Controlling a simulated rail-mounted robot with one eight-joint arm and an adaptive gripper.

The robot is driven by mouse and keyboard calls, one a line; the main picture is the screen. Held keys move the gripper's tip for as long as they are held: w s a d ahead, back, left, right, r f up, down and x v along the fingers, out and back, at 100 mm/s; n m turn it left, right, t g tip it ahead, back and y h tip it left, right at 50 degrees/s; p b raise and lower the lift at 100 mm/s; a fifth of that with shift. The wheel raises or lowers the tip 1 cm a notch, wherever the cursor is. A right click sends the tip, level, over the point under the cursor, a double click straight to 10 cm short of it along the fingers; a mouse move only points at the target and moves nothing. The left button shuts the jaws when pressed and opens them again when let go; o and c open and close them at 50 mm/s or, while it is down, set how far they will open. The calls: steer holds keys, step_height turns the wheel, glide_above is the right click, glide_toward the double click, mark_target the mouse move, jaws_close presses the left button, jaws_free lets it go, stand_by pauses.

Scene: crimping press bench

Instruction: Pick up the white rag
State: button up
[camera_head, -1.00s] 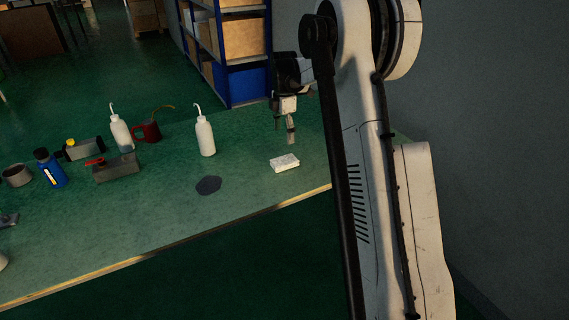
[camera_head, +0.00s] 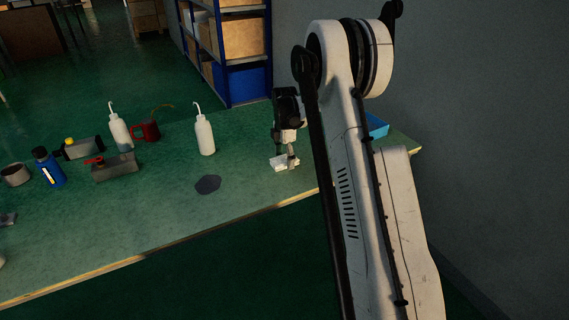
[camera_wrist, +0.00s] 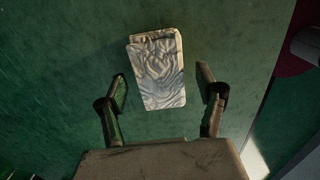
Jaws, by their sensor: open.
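The white rag (camera_head: 281,163) lies folded and flat on the green bench near its front edge. In the wrist view the rag (camera_wrist: 157,68) is a pale, creased rectangle, slightly tilted. My gripper (camera_head: 290,160) points down over the rag in the head view and hides part of it. In the wrist view my gripper (camera_wrist: 162,88) is open, with one finger on each side of the rag's lower part. Gaps show between both fingers and the rag, and nothing is held.
A dark grey patch (camera_head: 208,184) lies left of the rag. A white bottle (camera_head: 204,135) stands behind it. A red mug (camera_head: 150,131), a blue bottle (camera_head: 49,168) and a grey metal box (camera_head: 115,167) are farther left. A blue bin (camera_head: 377,126) shows behind my arm.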

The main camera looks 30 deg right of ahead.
mark_target(283, 160)
steer(key=shift+f, duration=0.25)
steer(key=c, duration=1.1)
steer(key=shift+r, duration=0.5)
steer(key=r, duration=0.2)
steer(key=a+r, duration=0.1)
steer(key=shift+s+r, duration=0.15)
steer(key=shift+r, duration=0.25)
steer(key=s+a+r, duration=0.1)
steer(key=a+r, duration=0.1)
steer(key=a, duration=0.1)
steer(key=a+r, duration=0.2)
steer(key=a, duration=0.2)
steer(key=s+a+r+p, duration=0.1)
steer(key=a+r, duration=0.1)
steer(key=a, duration=0.1)
steer(key=shift+s+a+r, duration=0.15)
steer(key=shift+s, duration=0.2)
